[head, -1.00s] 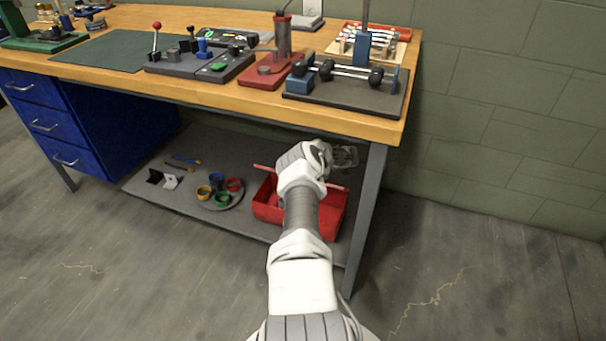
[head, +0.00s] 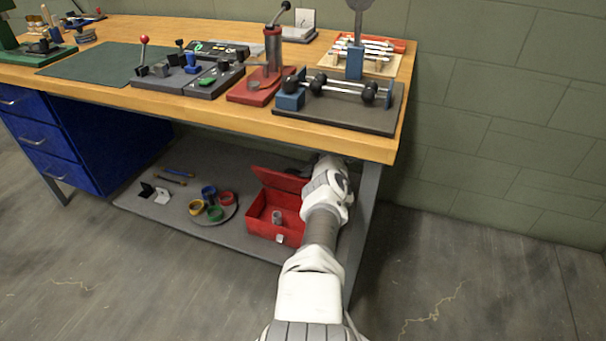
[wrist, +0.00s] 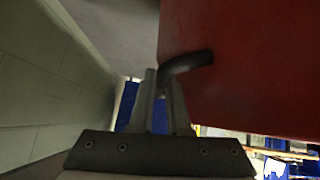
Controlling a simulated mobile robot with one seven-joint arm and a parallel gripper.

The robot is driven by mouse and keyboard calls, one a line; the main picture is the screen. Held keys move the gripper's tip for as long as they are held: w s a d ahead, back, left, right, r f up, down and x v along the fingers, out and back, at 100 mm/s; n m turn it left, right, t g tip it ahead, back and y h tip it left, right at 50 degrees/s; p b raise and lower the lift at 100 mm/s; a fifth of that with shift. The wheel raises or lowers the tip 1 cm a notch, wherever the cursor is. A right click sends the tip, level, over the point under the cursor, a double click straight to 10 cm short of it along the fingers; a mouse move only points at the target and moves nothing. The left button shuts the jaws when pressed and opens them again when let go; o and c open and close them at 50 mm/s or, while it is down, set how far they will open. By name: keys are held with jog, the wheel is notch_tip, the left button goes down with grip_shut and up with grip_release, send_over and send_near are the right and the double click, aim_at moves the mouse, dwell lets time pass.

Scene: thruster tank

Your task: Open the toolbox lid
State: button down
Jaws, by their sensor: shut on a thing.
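The red toolbox (head: 258,226) sits on the lower shelf under the workbench. Its lid (head: 280,181) is raised and stands tilted up at the back of the box, so the inside shows. In the wrist view the lid is the large red surface (wrist: 255,65) with a dark bent handle (wrist: 188,62). My gripper (wrist: 163,88) is shut on this handle. In the head view my gripper is mostly hidden behind my wrist, near the lid's right side. A small grey cylinder (head: 277,217) shows inside the box.
The bench top (head: 180,103) lies above the shelf, with a leg (head: 366,185) close to my arm. A green block wall (head: 480,130) stands behind. The floor in front is clear.

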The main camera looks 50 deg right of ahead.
jog(key=shift+s+d+r, duration=0.1)
jog(key=shift+d+r, duration=0.15)
jog(key=shift+r, duration=0.05)
jog(key=c, duration=1.2)
grip_release()
jog(key=shift+s, duration=0.1)
jog(key=shift+o, duration=0.2)
jog(key=shift+a+f, duration=0.1)
jog(key=shift+f, duration=0.1)
jog(key=shift+a, duration=0.15)
